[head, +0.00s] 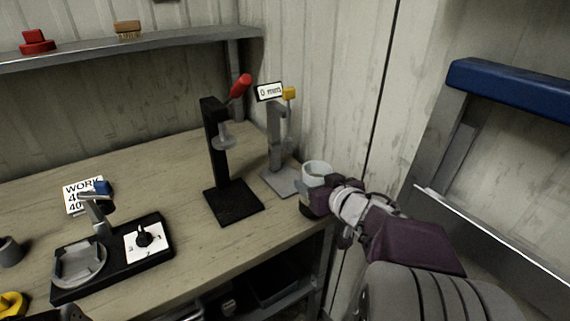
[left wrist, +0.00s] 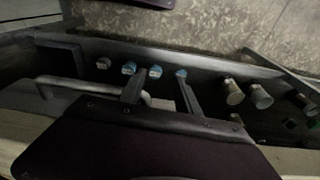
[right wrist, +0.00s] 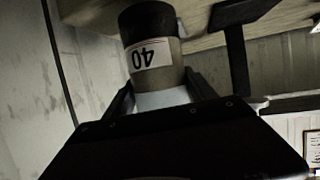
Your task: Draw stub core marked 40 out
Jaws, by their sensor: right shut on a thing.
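The piece marked 40 (right wrist: 150,50) shows in the right wrist view as a dark, grey-brown cylinder with a white label, upside down in the picture. A pale section adjoins it on the gripper side. In the head view its pale round top (head: 316,170) stands up at the bench's right end, with a dark lower part below. My right gripper (head: 322,192) is shut on it; the fingers partly hide it. My left gripper (left wrist: 162,88) is open and empty above a dark tray or drawer, out of the head view.
A black press (head: 235,200) with a red handle and a grey gauge stand (head: 282,180) signed "0 mm" stand left of the right gripper. A black fixture (head: 110,265) with a round cradle is at the left. Several small cylinders (left wrist: 234,92) lie in the dark tray.

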